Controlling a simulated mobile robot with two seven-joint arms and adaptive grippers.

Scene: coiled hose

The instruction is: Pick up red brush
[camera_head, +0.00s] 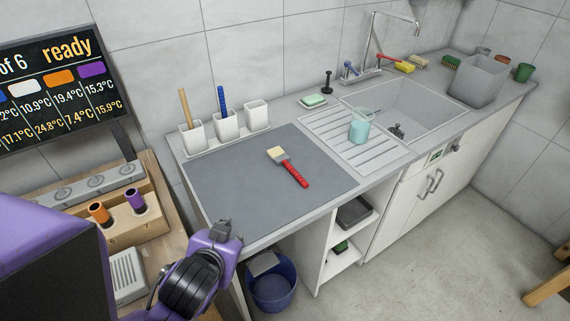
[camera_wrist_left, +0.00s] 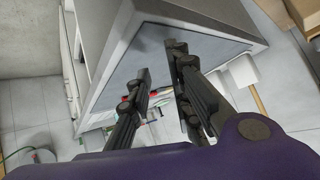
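The red brush (camera_head: 288,167) lies flat on the grey mat (camera_head: 225,188) on the counter. Its pale bristles point to the back left and its red handle to the front right. My left gripper (camera_head: 221,230) is at the mat's front left corner, to the left of and nearer than the brush, not touching it. In the left wrist view its two dark fingers (camera_wrist_left: 158,60) stand apart with nothing held between them. Small red bits show behind a finger there, but I cannot tell whether they are the brush. My right gripper is not in view.
White cups (camera_head: 227,126) with a blue and a wooden-handled brush stand behind the mat. A teal cup (camera_head: 359,127) stands on the drainboard beside the sink (camera_head: 405,105). A wooden rack (camera_head: 120,225) is at left; a blue bucket (camera_head: 272,288) is below. The mat around the brush is clear.

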